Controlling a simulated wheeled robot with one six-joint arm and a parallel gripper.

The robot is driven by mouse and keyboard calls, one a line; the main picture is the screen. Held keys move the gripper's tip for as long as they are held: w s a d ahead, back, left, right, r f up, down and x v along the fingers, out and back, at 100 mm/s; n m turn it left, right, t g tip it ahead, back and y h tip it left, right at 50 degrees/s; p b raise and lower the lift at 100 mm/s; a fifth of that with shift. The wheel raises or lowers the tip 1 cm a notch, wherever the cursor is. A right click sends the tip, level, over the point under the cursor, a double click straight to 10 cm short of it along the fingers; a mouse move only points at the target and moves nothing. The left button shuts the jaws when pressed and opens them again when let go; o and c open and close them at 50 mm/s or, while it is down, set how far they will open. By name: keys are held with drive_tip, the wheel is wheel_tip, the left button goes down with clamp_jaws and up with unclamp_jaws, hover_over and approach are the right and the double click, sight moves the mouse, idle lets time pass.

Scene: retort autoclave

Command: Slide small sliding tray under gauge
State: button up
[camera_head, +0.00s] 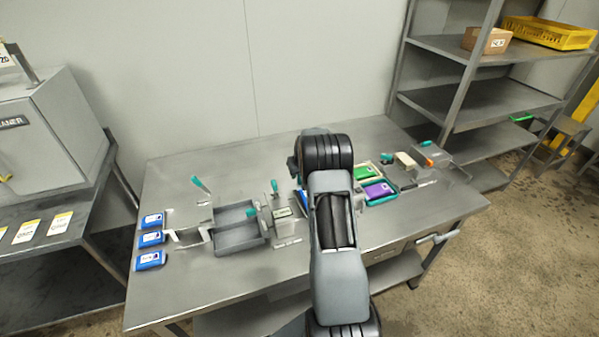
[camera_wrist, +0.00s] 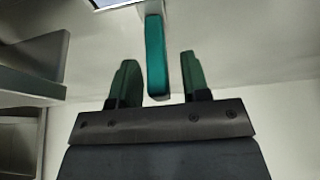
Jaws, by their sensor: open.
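My gripper (camera_wrist: 157,68) is open in the wrist view, with its two dark green fingers apart. A teal handle (camera_wrist: 156,45) stands between the fingers, with a gap visible on both sides. I cannot tell which fixture this handle belongs to. In the head view my arm hides the gripper. A small upright fixture with a teal lever (camera_head: 275,186), possibly the gauge, stands left of my arm. A teal knob (camera_head: 251,212) shows at its left. The small sliding tray cannot be made out with certainty.
A grey divided bin (camera_head: 238,244) sits left of the fixture. Several blue packs (camera_head: 151,238) line the table's left edge. Green (camera_head: 367,171) and purple (camera_head: 378,191) packs lie in trays right of my arm. The steel table (camera_head: 200,285) is clear at its front left.

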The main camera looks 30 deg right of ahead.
clamp_jaws()
idle(0.5)
